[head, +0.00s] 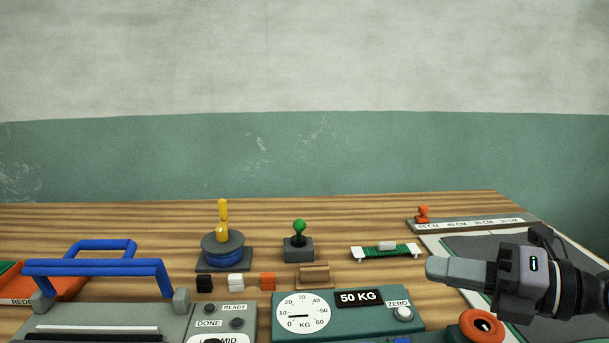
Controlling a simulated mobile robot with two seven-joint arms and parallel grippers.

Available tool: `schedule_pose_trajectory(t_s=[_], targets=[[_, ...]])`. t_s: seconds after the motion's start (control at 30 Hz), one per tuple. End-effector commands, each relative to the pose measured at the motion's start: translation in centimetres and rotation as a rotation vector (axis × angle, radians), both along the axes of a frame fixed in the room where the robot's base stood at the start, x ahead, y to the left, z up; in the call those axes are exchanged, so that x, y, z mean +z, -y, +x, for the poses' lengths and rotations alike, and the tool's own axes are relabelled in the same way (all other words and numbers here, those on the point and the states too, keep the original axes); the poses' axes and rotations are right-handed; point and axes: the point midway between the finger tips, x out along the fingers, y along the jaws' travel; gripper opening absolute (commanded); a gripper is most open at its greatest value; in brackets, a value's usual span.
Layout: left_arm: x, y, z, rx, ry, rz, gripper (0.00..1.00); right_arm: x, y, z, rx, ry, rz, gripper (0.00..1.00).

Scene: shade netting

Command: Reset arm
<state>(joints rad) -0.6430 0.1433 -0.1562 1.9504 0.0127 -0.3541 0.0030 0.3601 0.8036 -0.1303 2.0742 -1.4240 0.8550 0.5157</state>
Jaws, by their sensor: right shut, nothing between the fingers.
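My right gripper (448,270) comes in from the lower right, pointing left. Its fingers are together with nothing between them. It hangs over the right part of the wooden table, near the green scale (350,318) and the grey mat (505,248). My left gripper is not in view.
A machine with a blue handle (100,267) stands at the lower left. An orange ring (482,326) sits below my right gripper.

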Motion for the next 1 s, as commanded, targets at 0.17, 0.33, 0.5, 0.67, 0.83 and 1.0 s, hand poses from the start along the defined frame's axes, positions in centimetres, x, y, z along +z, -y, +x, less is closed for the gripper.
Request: schedule_pose_trajectory(t_s=[0.17, 0.33, 0.5, 0.67, 0.83, 1.0], targets=[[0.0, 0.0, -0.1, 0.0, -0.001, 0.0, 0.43, 2.6, -1.5, -0.8, -0.049, 0.004, 0.403, 0.0], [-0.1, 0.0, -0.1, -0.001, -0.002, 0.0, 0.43, 3.6, 0.4, -0.4, -0.2, -0.052, 0.764, 0.0], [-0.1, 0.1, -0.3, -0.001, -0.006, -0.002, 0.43, 1.7, 4.1, 0.4, -0.437, -0.175, 1.073, 0.0], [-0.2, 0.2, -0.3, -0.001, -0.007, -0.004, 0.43, -3.3, 7.6, 0.5, -0.72, -0.35, 1.29, 0.0], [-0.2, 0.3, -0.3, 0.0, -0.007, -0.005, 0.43, -10.8, 9.9, -1.3, -1.053, -0.594, 1.423, 0.0], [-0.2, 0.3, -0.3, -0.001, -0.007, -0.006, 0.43, -18.8, 10.1, -5.6, -1.386, -0.89, 1.443, 0.0]])
